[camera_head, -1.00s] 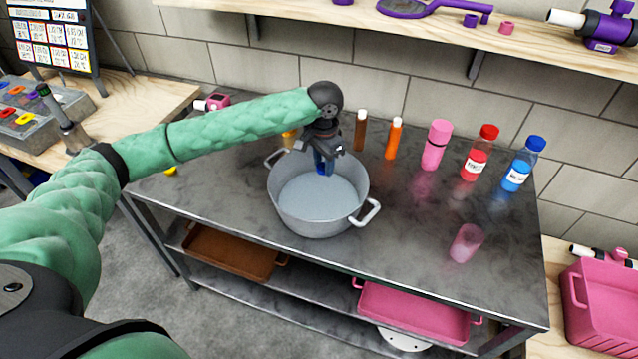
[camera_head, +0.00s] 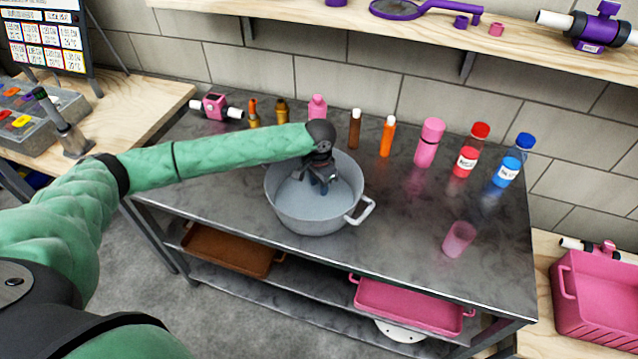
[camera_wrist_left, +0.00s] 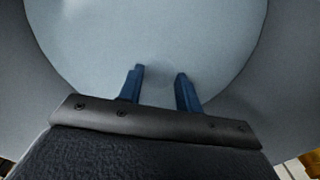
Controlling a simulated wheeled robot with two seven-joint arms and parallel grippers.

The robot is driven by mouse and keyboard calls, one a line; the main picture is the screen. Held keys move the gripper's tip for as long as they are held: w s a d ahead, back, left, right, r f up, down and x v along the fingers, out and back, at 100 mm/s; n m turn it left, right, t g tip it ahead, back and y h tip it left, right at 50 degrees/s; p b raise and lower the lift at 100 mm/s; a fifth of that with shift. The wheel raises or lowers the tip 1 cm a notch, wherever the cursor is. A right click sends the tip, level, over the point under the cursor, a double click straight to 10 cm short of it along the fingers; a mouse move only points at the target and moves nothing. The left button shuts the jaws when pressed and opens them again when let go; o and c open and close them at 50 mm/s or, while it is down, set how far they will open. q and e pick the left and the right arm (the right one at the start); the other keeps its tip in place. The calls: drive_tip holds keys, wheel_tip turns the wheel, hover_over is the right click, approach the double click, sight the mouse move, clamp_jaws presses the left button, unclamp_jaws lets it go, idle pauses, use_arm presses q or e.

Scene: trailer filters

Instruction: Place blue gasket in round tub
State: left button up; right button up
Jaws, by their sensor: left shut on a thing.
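The round tub (camera_head: 305,219), grey with two side handles, stands on the dark metal table. My left gripper (camera_head: 318,187) reaches down inside the tub, its fingers pointing at the tub floor. In the left wrist view its blue fingers (camera_wrist_left: 158,88) stand a little apart above the pale tub floor (camera_wrist_left: 150,30). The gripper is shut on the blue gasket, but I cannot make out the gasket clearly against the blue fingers. My right gripper is not in view.
Behind the tub stand several bottles, among them an orange one (camera_head: 388,137) and a pink one (camera_head: 429,143). A pink cup (camera_head: 459,239) stands to the right. The tabletop between tub and cup is clear. A wooden shelf (camera_head: 400,28) runs above.

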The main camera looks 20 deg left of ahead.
sight(319, 188)
use_arm(q)
drive_tip(key=shift+f, duration=0.1)
drive_tip(key=o, duration=1)
drive_tip(key=shift+c, duration=0.2)
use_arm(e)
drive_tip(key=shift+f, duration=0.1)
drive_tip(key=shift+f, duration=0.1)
use_arm(q)
drive_tip(key=shift+r, duration=0.35)
wheel_tip(319, 188, up, 12)
drive_tip(key=b, duration=0.2)
drive_tip(key=shift+f+b, duration=0.25)
drive_tip(key=shift+b, duration=0.15)
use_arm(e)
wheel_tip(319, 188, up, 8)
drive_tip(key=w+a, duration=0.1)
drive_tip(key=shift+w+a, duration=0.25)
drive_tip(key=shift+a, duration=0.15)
